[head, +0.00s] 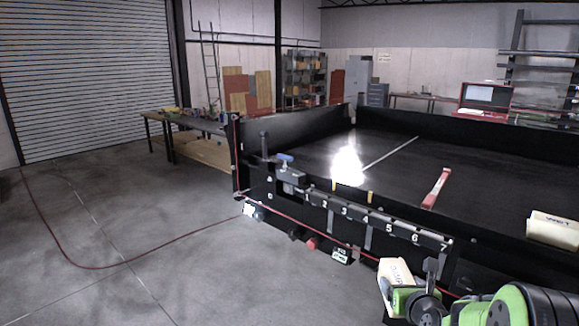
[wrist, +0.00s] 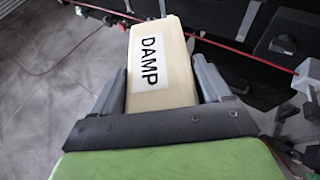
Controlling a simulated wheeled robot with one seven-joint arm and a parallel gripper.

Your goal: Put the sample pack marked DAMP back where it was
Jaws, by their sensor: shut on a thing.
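The cream sample pack marked DAMP (wrist: 176,40) is between the two fingers of my gripper (wrist: 163,85) in the wrist view, its label facing the camera. My gripper is shut on it. In the head view the same pack (head: 393,270) shows at the lower right, held beside the front of the conveyor, outside its numbered rail. A second cream pack, marked WET (head: 553,230), lies on the conveyor belt at the right edge.
The black conveyor (head: 400,165) has a front rail (head: 375,217) with numbers up to 7. A red bar (head: 436,188) lies on the belt. A red cable (head: 120,264) runs over the floor.

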